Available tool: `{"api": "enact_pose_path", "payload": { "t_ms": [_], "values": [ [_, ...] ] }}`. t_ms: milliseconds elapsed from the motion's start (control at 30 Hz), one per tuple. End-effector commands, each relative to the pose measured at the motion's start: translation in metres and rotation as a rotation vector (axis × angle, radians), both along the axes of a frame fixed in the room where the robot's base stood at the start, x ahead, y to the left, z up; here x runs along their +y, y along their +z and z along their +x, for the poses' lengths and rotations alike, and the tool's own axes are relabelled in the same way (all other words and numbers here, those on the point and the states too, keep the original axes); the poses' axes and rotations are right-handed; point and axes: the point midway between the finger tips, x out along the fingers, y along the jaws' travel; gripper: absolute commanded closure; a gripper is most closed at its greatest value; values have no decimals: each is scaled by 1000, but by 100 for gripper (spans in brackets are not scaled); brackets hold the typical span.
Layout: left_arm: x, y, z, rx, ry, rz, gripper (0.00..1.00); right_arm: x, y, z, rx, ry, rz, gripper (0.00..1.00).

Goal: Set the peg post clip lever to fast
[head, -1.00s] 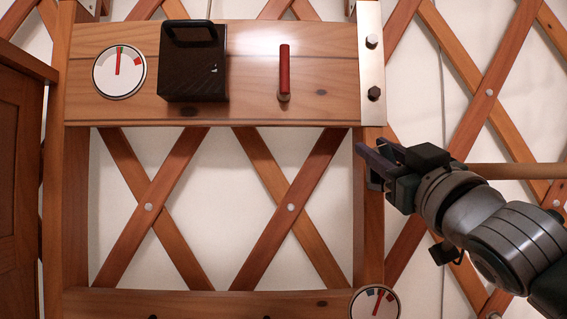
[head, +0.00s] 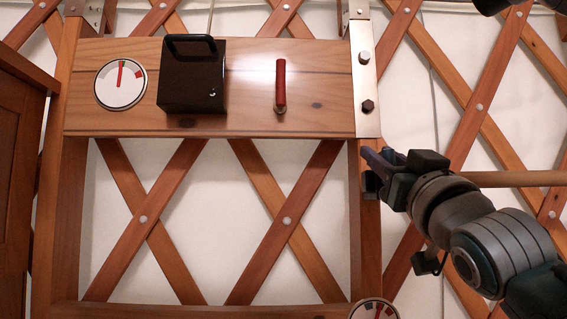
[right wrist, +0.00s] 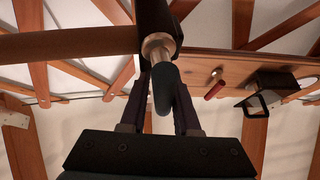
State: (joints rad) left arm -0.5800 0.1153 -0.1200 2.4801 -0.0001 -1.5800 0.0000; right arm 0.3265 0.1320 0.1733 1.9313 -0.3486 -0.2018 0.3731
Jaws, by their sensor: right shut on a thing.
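A dark lever (right wrist: 166,88) with a pale metal collar (right wrist: 158,45) shows in the right wrist view, and I take it to be the peg post clip lever. It lies between the two fingers of my right gripper (right wrist: 166,98), which is shut on it. In the head view, my right gripper (head: 371,158) is at the right wooden post (head: 369,225), just below the metal plate; the lever is mostly hidden there. A round dial (head: 374,310) with a red pointer is below it, cut by the frame edge, so its setting is unclear.
The upper plank (head: 240,120) bears a red lever (head: 281,85), a black box with a handle (head: 193,85) and a second dial (head: 121,84). A wooden rod (head: 505,178) runs behind my right arm. A brown cabinet (head: 20,170) stands at left.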

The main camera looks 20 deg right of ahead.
Motion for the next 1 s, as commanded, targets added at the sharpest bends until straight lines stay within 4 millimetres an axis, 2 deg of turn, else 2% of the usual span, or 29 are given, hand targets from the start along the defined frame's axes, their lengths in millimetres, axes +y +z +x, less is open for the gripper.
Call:
{"api": "enact_pose_path", "payload": {
  "t_ms": [933,967,1000],
  "values": [
    [2,-3,0,0,-4,5,49,-1,0,-1,-10,1,22,100],
    [1,-3,0,0,-4,5,49,-1,0,-1,-10,1,23,67],
    [1,-3,0,0,-2,4,49,-1,0,-1,-10,1,22,62]
  ]
}}
